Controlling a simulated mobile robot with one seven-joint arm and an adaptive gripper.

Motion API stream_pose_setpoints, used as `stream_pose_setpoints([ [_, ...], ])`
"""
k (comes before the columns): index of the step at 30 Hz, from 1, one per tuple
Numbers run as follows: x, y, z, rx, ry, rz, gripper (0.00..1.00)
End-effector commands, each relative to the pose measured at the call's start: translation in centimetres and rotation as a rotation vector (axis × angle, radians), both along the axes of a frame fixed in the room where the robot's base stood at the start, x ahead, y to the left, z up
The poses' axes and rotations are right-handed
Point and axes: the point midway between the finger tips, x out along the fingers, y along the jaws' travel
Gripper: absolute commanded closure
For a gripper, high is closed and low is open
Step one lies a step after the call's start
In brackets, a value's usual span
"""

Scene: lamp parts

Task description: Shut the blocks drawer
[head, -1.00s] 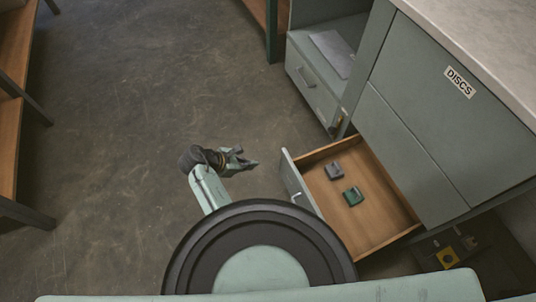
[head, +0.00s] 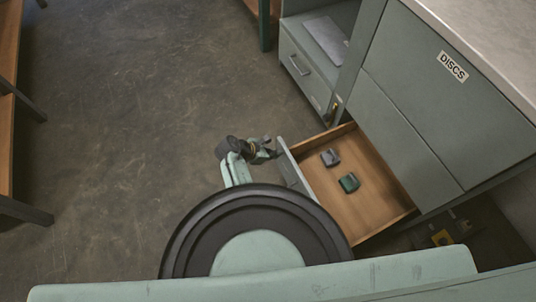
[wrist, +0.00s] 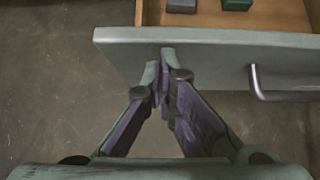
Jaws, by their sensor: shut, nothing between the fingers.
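The open drawer (head: 372,200) juts from the bottom of the grey-green cabinet, with a grey block (head: 330,157) and a green block (head: 349,182) on its wooden floor. Its front panel (head: 293,168) faces left, towards my gripper (head: 272,152). In the wrist view my gripper (wrist: 162,70) is shut and empty, its tips at the drawer front (wrist: 215,45), left of the bar handle (wrist: 262,85). I cannot tell whether the tips touch the panel. The grey block (wrist: 181,5) and green block (wrist: 237,4) show at the top edge of the wrist view.
The cabinet's upper front carries a DISCS label (head: 453,66). A smaller closed drawer (head: 303,73) is in the unit behind. Bare floor (head: 130,130) lies left of my gripper; a wooden shelf (head: 10,150) stands at the far left.

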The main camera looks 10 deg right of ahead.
Motion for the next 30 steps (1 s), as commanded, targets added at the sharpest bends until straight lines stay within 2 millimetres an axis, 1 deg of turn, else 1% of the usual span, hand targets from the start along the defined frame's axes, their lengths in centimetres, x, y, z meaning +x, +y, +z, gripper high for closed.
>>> stream_pose_setpoints([
  [12,0.1,-0.2,0.0,0.0,0.0,0.0,1.0],
  [17,0.4,-1.2,0.1,0.0,-0.001,-0.001,1.0],
  [20,0.9,-2.5,0.2,0.0,-0.001,-0.002,1.0],
  [23,1.6,-4.5,0.3,0.0,-0.002,-0.004,1.0],
  [30,3.8,-10.5,0.3,-0.001,-0.003,-0.005,1.0],
])
